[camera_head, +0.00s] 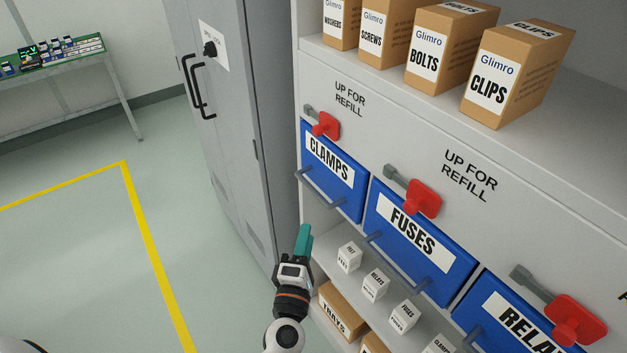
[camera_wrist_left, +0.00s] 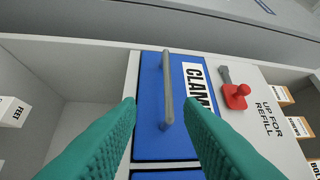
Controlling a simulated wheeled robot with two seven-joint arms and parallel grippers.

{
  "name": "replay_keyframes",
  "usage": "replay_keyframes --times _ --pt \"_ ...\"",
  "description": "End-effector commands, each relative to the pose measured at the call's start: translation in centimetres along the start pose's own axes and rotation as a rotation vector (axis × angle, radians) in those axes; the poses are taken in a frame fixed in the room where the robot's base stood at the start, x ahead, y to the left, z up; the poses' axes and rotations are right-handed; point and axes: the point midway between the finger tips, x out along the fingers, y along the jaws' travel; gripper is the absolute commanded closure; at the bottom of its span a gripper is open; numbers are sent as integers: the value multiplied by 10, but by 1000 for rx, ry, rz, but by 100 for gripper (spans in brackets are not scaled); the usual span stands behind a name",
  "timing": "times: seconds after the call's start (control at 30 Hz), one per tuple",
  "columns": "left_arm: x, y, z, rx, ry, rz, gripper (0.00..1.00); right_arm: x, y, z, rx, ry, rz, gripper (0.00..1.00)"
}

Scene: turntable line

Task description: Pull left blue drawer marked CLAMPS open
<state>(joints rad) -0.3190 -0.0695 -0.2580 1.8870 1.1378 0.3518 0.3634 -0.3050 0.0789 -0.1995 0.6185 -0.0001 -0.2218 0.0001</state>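The blue drawer marked CLAMPS (camera_head: 347,196) is at the left end of a row of blue drawers, and its front looks flush with the cabinet. Its grey bar handle (camera_head: 318,188) runs along the lower part of the front. My left gripper (camera_head: 305,232) is below and in front of this drawer in the head view. In the left wrist view, the gripper's teal fingers (camera_wrist_left: 162,108) are spread, empty and pointed at the drawer (camera_wrist_left: 150,140). The handle (camera_wrist_left: 167,88) appears between the fingertips, without visible grip on it. My right gripper is not in view.
A red-ended lever (camera_head: 326,124) is mounted above the CLAMPS drawer; it also shows in the wrist view (camera_wrist_left: 236,96). The FUSES drawer (camera_head: 418,246) is to the right. Small white boxes (camera_head: 349,257) stand on the shelf below. A grey locker (camera_head: 228,120) stands left.

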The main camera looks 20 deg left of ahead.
Motion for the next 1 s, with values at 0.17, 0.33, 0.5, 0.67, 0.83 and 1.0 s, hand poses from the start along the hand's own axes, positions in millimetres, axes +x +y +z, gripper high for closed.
replay_keyframes --times 0.17,0.33,0.5,0.67,0.83,1.0 --pt "14 -16 2 -41 -16 -22 67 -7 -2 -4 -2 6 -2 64" --pt "46 -17 2 -38 -14 -23 67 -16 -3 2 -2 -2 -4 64" --pt "80 -16 2 -36 -13 -21 67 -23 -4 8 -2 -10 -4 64" --pt "105 -16 3 -35 -12 -20 67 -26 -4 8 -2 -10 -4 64" --pt "119 -14 3 -36 -13 -18 67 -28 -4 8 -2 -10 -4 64" --pt "122 -14 3 -36 -13 -19 67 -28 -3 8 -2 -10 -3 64"
